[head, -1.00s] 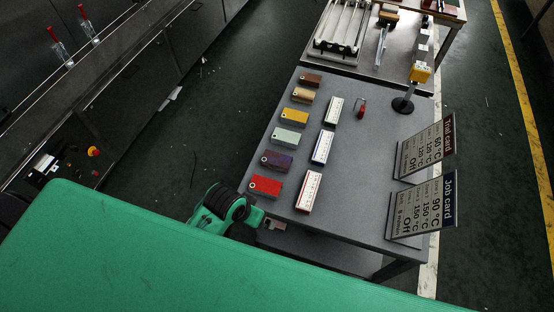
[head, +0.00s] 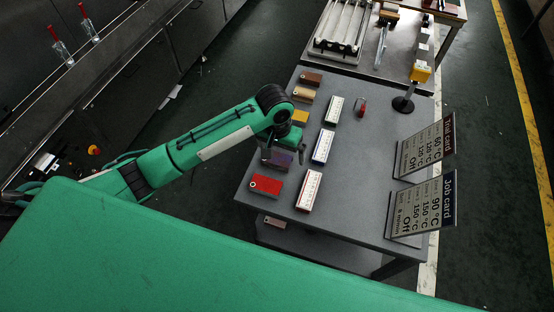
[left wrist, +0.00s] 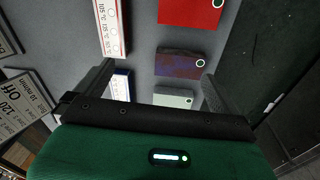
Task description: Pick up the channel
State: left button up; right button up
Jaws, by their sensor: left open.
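My left gripper (head: 284,152) is open and empty above the row of coloured pieces on the grey table. In the left wrist view its fingers (left wrist: 158,74) stand wide apart, with a mottled purple piece (left wrist: 180,64) and a pale green piece (left wrist: 173,100) seen between and beyond them. I cannot tell its height above them. In the head view the gripper hides the pale green piece and part of the purple piece (head: 277,160). A long, thin silver piece (head: 382,46) on the back table may be the channel; I cannot be sure. My right gripper is out of view.
A rail rack (head: 340,28) stands behind.

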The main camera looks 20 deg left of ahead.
pick_arm(q)
jog(key=w+a+r+n+y, duration=0.1)
jog(key=w+a+r, duration=0.2)
jog(key=p, duration=0.1)
send_over(277, 158)
jog(key=f, duration=0.8)
jog(key=shift+s+a+f, duration=0.15)
jog(key=shift+s+f, duration=0.1)
jog(key=shift+s, duration=0.05)
jog(key=shift+w+f+p, duration=0.1)
jog(key=shift+f+p, duration=0.25)
jog(key=shift+f, duration=0.2)
jog(key=f+p, duration=0.1)
jog(key=f, duration=0.2)
jog(key=shift+w+f, duration=0.15)
jog(key=shift+w, duration=0.05)
jog(key=shift+f, duration=0.5)
jog(key=c, duration=0.9)
jog(key=shift+r, duration=0.1)
